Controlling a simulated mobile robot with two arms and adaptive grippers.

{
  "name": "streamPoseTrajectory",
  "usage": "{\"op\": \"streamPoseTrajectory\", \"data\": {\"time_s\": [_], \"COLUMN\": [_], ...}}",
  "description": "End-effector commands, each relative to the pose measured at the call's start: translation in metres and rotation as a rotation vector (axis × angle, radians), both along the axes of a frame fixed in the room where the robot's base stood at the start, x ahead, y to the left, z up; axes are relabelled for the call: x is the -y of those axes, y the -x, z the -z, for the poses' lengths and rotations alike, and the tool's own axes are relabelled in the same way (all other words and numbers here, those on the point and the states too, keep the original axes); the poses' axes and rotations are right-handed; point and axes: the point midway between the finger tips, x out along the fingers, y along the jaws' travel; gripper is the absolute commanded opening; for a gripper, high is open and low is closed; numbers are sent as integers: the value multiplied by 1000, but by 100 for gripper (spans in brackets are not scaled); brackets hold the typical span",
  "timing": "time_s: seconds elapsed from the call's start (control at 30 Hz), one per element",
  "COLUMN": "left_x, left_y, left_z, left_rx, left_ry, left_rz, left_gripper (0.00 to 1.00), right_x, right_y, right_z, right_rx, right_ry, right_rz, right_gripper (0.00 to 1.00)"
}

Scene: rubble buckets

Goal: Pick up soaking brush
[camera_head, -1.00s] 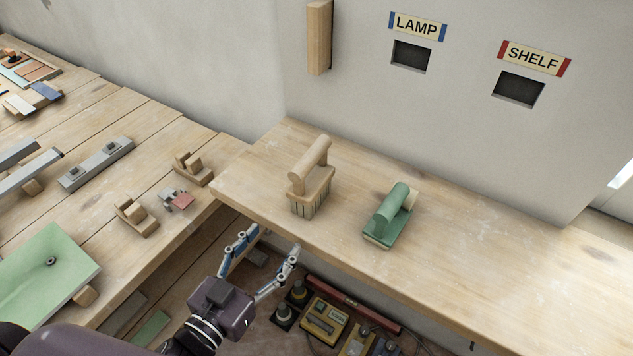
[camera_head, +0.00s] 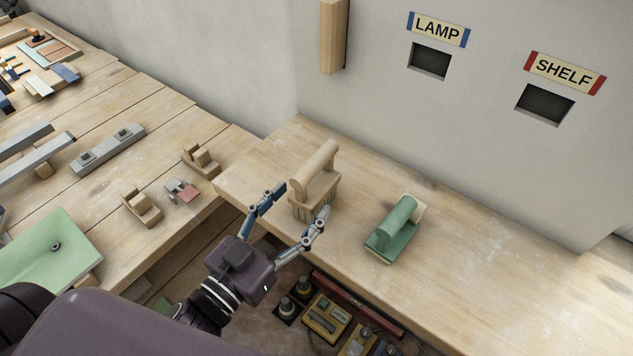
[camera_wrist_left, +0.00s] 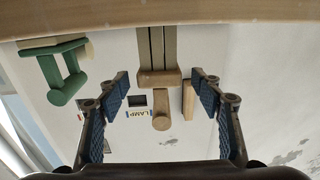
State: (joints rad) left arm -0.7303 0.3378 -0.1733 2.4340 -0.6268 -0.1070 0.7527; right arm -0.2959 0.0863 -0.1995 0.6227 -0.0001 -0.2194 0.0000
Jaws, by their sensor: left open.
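The wooden brush (camera_head: 316,172) stands upright on the bench, bristles down, with a round bar handle on top. In the left wrist view, which looks upside down, the brush (camera_wrist_left: 158,78) appears centred between my fingers, bristles towards the top. My left gripper (camera_head: 302,201) is open, with its blue-padded fingertips at the near side of the brush, one to each side. I cannot tell whether they touch it. The left gripper also shows in the left wrist view (camera_wrist_left: 161,77). My right gripper is not in view.
A green-handled tool (camera_head: 396,230) stands right of the brush on the bench (camera_head: 480,255); bare bench lies beyond it. A wooden post (camera_head: 334,38) is on the wall behind. Yellow and black devices (camera_head: 326,318) lie below the bench edge. Small wooden holders (camera_head: 142,207) stand left.

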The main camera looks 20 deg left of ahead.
Motion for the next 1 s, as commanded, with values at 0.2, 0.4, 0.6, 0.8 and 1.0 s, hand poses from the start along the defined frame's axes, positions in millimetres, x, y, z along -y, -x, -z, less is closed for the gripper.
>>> {"op": "streamPoseTrajectory", "data": {"time_s": [0.2,0.4,0.6,0.8,1.0], "left_x": [4,12,16,17,16], "left_y": [-14,-39,-52,-53,-53], "left_z": [-2,-1,2,3,3], "left_rx": [0,1,-1,-1,-1], "left_ry": [-1,-1,0,1,1], "left_rz": [0,0,-1,-1,-1], "left_gripper": [60,60,60,60,42], "right_x": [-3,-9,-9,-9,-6], "right_y": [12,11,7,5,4], "right_z": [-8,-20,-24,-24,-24], "right_rx": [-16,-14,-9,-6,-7], "right_ry": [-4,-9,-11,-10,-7], "right_rz": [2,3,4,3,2], "right_gripper": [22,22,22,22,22]}}
